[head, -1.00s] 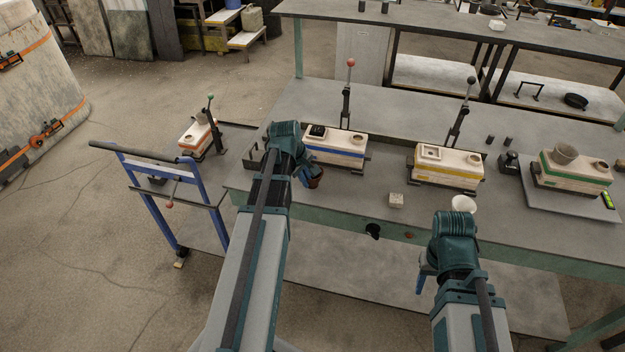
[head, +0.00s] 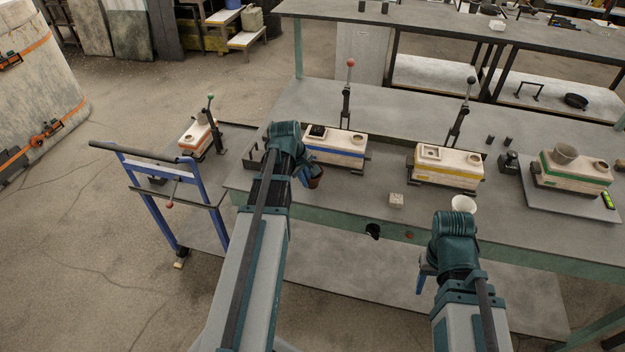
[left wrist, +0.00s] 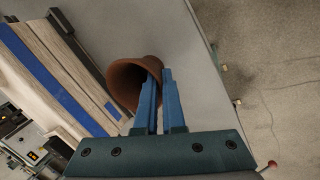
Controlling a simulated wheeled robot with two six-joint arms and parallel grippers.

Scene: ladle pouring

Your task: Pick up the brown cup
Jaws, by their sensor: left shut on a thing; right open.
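The brown cup (head: 316,176) is by the table's left front part in the head view, partly hidden by my left gripper (head: 309,176). In the left wrist view the brown cup (left wrist: 128,78) shows its open mouth, and the blue fingers of my left gripper (left wrist: 160,76) are shut on its wall, one finger inside the mouth and one outside. Whether the cup touches the table is hard to tell. My right gripper (head: 421,278) hangs low in front of the table, its blue fingers mostly hidden by the arm.
A blue-striped mould box (head: 336,153) stands just behind the brown cup. A yellow-striped box (head: 447,172), a white cup (head: 464,204) and a small pale block (head: 396,200) stand further right. A green-striped box (head: 575,178) holds a grey cup at the far right.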

